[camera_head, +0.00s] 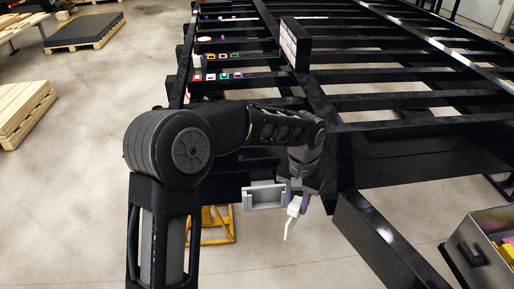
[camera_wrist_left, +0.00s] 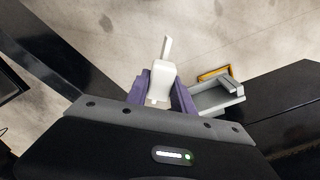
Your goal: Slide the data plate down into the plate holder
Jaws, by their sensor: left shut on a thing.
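The plate holder (camera_head: 264,205) is a grey, open-topped bracket by the black trailer frame; in the left wrist view (camera_wrist_left: 222,102) it lies right of the fingers. My left gripper (camera_head: 295,195), with purple fingers, is shut on a white piece (camera_head: 293,209), which I take for the data plate. In the left wrist view the white piece (camera_wrist_left: 161,80) sits between the fingers (camera_wrist_left: 161,95), its thin end pointing away. In the head view that end hangs down, tilted. The piece is beside the holder, not in it. My right gripper is out of view.
The black trailer frame (camera_head: 400,140) fills the centre and right, with small coloured parts (camera_head: 218,76) and a label rack (camera_head: 295,45) on it. A yellow stand (camera_head: 222,225) is on the floor below. A metal bin (camera_head: 485,250) stands at the lower right.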

